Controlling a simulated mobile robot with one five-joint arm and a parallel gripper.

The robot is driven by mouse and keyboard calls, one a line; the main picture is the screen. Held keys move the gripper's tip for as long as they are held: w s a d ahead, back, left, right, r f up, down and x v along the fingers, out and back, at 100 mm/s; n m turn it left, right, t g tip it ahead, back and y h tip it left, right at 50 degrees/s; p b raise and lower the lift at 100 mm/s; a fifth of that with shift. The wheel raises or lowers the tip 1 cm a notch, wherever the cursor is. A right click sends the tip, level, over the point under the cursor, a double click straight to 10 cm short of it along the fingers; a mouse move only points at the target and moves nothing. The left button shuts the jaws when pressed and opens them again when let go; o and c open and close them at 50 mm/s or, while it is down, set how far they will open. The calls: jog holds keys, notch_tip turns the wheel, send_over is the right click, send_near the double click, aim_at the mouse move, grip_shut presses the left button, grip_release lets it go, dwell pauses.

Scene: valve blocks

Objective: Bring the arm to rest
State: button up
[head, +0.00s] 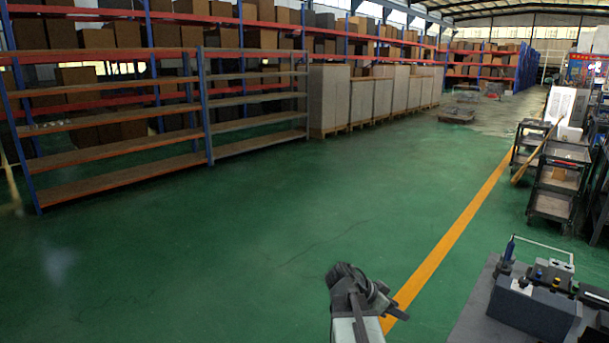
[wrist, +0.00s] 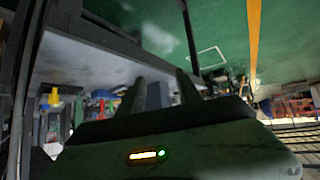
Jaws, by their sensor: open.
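My gripper (head: 368,290) is at the bottom middle of the head view, at the end of my pale arm. It hangs over the green floor, left of the grey worktable and apart from it. In the wrist view, the two dark fingers of my gripper (wrist: 163,88) stand apart with nothing visible between them. A grey valve block (head: 535,308) sits on the worktable (head: 470,322) at the bottom right. Small coloured parts and a thin pale frame show behind it.
Open green floor (head: 240,230) lies left and ahead. A yellow line (head: 455,235) runs between my gripper and the worktable. Blue and orange shelving (head: 110,165) stands at the left. Dark carts (head: 555,180) stand at the right. The wrist view is strongly tilted.

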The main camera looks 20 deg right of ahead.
jog(key=w+a+f+n+t+y+p, duration=0.1)
jog(key=a+n+y, duration=0.4)
jog(key=a, duration=1.3)
jog(key=w+a+f+n+y+p, duration=0.1)
jog(key=a+f+n+y, duration=0.3)
jog(key=a+n, duration=0.9)
jog(key=w+a, duration=0.1)
jog(key=a, duration=0.5)
jog(key=shift+a+n+t+y, duration=0.2)
jog(key=shift+n+t+y, duration=0.1)
jog(key=shift+t+y, duration=0.1)
